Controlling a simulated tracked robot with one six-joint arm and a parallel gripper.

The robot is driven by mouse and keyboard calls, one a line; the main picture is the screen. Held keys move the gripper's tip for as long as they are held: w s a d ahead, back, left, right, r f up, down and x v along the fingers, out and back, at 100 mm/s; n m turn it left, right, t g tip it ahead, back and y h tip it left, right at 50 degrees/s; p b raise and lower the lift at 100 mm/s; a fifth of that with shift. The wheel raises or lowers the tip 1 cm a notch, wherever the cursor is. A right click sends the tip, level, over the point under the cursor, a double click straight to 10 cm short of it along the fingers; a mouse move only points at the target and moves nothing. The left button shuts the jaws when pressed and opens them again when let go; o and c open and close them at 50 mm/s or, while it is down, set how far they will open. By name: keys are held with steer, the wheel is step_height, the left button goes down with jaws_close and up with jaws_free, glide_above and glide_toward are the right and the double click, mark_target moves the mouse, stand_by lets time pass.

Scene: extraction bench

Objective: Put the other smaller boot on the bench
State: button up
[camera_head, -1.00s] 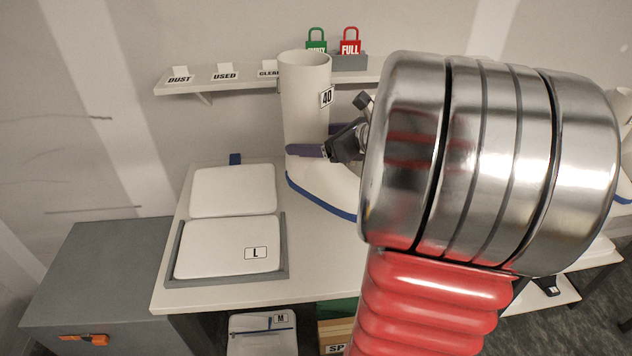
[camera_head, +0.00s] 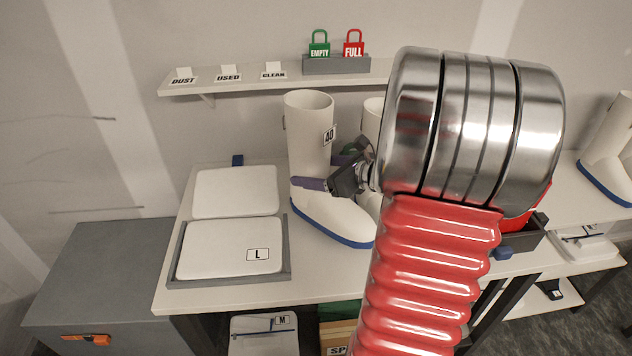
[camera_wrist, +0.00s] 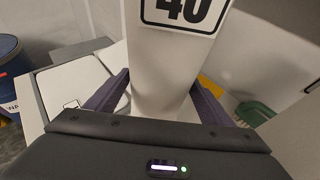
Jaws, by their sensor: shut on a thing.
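A white boot (camera_head: 308,130) with a blue sole and a "40" label stands upright at the bench (camera_head: 225,298), right of the white lidded trays. Its sole looks at or very near the bench top; I cannot tell for sure if it touches. My gripper (camera_head: 318,184) is shut on the boot's lower shaft, with purple fingers on both sides; the wrist view shows the same grip (camera_wrist: 160,98). A second white boot (camera_head: 373,106) is behind it, mostly hidden by my arm.
A tray marked "L" (camera_head: 225,240) lies on the bench's left side. A shelf (camera_head: 240,82) with signs and padlocks runs behind. Another white boot (camera_head: 605,160) stands on the bench at far right. A grey chest (camera_head: 110,270) stands at left. My arm hides the bench's middle.

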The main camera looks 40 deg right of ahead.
steer(key=shift+f, duration=1.85)
steer(key=o, duration=1.8)
step_height(320, 180, up, 5)
glide_above(351, 207)
steer(key=shift+f, duration=0.15)
